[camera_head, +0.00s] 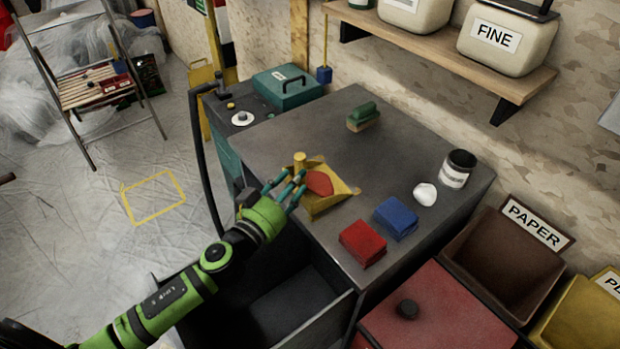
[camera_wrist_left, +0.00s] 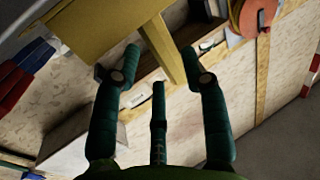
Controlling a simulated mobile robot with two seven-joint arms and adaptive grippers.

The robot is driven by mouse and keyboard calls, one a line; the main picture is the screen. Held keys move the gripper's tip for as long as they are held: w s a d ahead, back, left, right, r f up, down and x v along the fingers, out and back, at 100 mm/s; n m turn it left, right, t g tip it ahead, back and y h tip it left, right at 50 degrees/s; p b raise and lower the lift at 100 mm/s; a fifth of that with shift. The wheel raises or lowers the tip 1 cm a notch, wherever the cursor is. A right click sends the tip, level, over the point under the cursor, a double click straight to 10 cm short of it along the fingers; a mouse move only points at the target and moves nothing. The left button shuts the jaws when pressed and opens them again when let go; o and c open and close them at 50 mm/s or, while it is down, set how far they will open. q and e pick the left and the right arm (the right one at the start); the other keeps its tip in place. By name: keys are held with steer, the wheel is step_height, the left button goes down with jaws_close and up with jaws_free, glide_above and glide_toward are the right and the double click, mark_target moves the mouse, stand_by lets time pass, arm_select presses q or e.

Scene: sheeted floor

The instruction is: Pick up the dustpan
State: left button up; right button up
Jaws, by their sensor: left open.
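The yellow dustpan (camera_head: 327,203) lies on the grey worktop near its left edge, with a red piece (camera_head: 319,184) in its pan and its handle (camera_head: 299,160) at the upper left. My left gripper (camera_head: 287,186) is right beside the dustpan at the worktop's left edge, fingers spread and pointing at it. In the left wrist view the yellow pan (camera_wrist_left: 95,27) fills the upper left, and its handle (camera_wrist_left: 168,52) runs down between the tips of the open fingers. I cannot tell whether any finger touches it. My right gripper is not in view.
The worktop (camera_head: 265,140) also holds a green-topped brush (camera_head: 363,117), a blue block (camera_head: 396,217), a red block (camera_head: 362,243), a white rounded item (camera_head: 425,194) and a can (camera_head: 457,169). An open drawer (camera_head: 290,305) sits below my left gripper. Bins (camera_head: 500,262) stand at right.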

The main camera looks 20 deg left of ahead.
arm_select(q)
steer(key=p+x, duration=0.1)
steer(key=x, duration=0.3)
steer(key=shift+w, duration=0.2)
jaws_close()
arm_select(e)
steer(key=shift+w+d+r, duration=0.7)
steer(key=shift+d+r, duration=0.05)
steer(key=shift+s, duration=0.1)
